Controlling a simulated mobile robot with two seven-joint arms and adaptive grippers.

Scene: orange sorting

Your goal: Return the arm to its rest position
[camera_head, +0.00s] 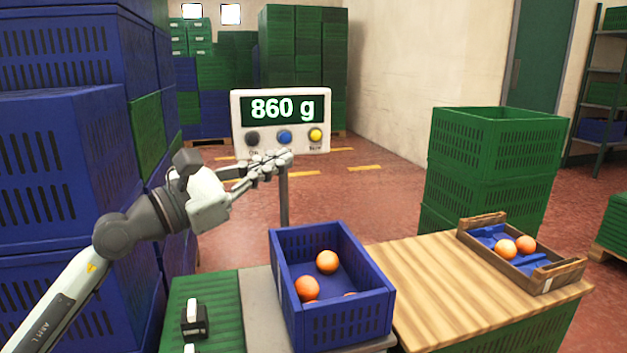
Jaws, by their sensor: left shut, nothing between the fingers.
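My left arm reaches in from the left. Its gripper (284,157) is shut and empty, in front of the lower edge of the scale display (281,110). The display reads 860 g and has a black, a blue and a yellow button. I cannot tell whether the fingertips touch the display or its post. Below and to the right of the gripper, a blue crate (343,316) stands on the scale plate (259,300) with oranges (327,262) in it. My right gripper is not in view.
A wooden tray (571,273) with two oranges (505,249) sits on the wooden table (430,290). Stacked green crates (490,145) stand behind it. Tall blue crates (60,150) fill the left side. A green surface (222,315) with small dark and white items lies at the front left.

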